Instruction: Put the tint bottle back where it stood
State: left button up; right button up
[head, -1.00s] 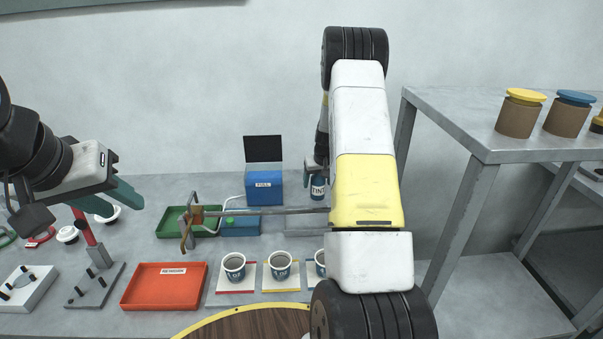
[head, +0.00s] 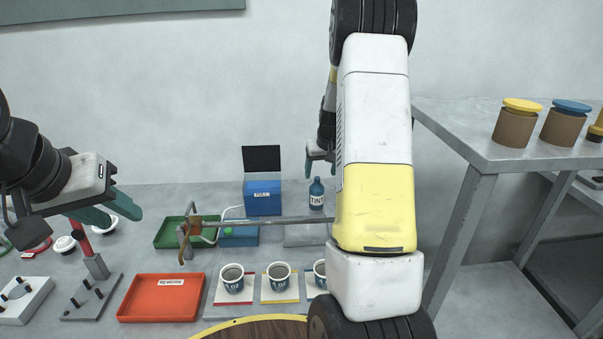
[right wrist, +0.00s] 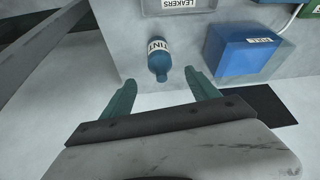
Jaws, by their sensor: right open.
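The tint bottle (head: 316,194) is blue with a white TINT label and stands upright on the table, right of the blue FULL box. It also shows in the right wrist view (right wrist: 158,60), just beyond the fingertips. My right gripper (head: 320,158) is open and empty, above and behind the bottle in the head view, apart from it. Its two teal fingers show spread in the right wrist view (right wrist: 160,88), with nothing between them. My left gripper (head: 118,213) is open and empty over the left of the table.
The blue FULL box (head: 263,197) with a dark raised lid stands left of the bottle. A grey LEAKERS tray (right wrist: 178,6) lies in front of it. Several cups (head: 279,276), a red tray (head: 160,298), a green tray (head: 170,237) and a metal shelf (head: 470,140) are around.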

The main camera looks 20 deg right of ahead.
jog(key=s+a+r+t+y, duration=0.1)
jog(key=s+a+r, duration=0.5)
jog(key=r, duration=0.2)
jog(key=s+a+r+y, duration=0.1)
jog(key=s+a+r, duration=0.4)
jog(key=s+r, duration=0.25)
jog(key=s+a+r+n, duration=0.1)
jog(key=s+a, duration=0.3)
jog(key=s, duration=0.5)
jog(key=s+a+r, duration=0.2)
jog(key=s+a, duration=0.2)
jog(key=s, duration=0.6)
jog(key=shift+s+r+n+t+y, duration=0.25)
jog(key=shift+n+t+y, duration=0.05)
jog(key=shift+n, duration=0.1)
jog(key=shift+a, duration=0.1)
